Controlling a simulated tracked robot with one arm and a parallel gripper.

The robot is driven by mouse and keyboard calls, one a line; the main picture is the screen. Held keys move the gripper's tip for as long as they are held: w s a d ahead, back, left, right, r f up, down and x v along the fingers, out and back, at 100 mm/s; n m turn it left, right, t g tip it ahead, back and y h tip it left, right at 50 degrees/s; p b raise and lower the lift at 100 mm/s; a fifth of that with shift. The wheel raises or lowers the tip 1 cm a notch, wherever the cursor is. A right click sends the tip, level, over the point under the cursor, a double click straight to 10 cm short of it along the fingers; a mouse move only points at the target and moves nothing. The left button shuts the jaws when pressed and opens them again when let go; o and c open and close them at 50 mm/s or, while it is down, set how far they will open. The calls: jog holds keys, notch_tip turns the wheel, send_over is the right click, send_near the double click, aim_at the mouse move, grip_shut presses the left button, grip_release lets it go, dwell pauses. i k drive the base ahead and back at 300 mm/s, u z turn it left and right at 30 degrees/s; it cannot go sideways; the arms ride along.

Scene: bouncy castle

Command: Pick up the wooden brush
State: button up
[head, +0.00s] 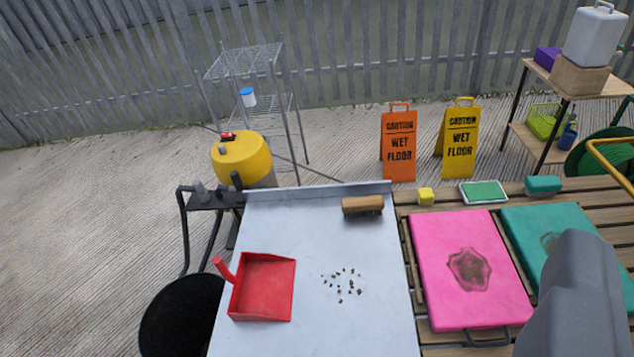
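The wooden brush (362,205) lies on the light grey table top (330,245), near its raised back edge. It has a tan wooden back on top and dark bristles below. Nothing touches or covers it. A grey rounded part (580,305) at the lower right looks like part of my own arm or gripper. No fingertips show, so the gripper's opening is not visible.
A red dustpan (264,287) and scattered brown crumbs (344,284) lie on the grey top. Pink (465,245) and teal (560,225) pads lie on the slatted wood to the right. A yellow sponge (426,196) is near the brush. The top around the brush is clear.

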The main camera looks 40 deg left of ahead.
aim_at(358, 205)
jog(key=u, duration=0.45)
jog(key=i, duration=0.9)
jog(key=u, duration=0.6)
jog(key=k, duration=0.7)
jog(key=u, duration=0.2)
jog(key=i, duration=0.7)
jog(key=z, duration=0.15)
